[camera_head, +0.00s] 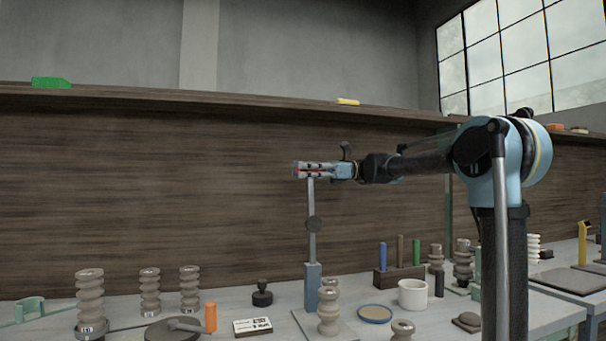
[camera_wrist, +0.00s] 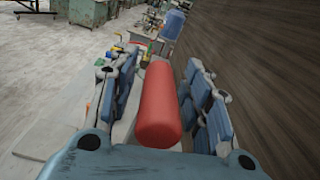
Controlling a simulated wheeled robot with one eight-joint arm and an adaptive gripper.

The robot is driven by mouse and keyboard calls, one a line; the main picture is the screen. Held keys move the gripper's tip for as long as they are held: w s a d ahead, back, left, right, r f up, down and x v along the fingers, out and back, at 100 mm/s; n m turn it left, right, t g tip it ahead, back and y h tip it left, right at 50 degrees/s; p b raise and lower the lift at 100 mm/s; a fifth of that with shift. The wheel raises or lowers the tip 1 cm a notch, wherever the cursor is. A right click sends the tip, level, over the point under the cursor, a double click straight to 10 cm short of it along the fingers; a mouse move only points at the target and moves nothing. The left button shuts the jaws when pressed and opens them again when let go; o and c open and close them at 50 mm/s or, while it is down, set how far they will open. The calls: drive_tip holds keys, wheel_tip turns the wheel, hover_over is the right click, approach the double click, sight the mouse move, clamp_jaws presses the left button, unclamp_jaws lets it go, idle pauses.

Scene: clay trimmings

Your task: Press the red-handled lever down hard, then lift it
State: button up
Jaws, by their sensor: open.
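The lever's red handle (camera_wrist: 158,108) lies lengthwise between the two fingers of my gripper (camera_wrist: 161,85) in the wrist view. The fingers are spread, with a gap showing on each side of the handle. In the head view my gripper (camera_head: 304,170) is level, at the top of the lever's grey arm (camera_head: 312,199); only a thin streak of red handle shows between its fingers. The lever arm stands nearly upright, with a dark round joint, above a blue-grey post (camera_head: 312,288) on the bench. The fingers hide most of the handle there.
Ribbed beige clay columns (camera_head: 150,292) stand along the bench. A black knobbed stamp (camera_head: 262,294), a white cup (camera_head: 412,294) and a wooden block (camera_head: 385,279) with coloured sticks are near the post. A wooden panel (camera_head: 150,190) rises behind. The air around the lever arm is clear.

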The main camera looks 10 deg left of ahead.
drive_tip(key=shift+s+a, duration=0.15)
drive_tip(key=shift+a, duration=0.15)
drive_tip(key=shift+c, duration=0.5)
clamp_jaws()
drive_tip(key=shift+s, duration=0.1)
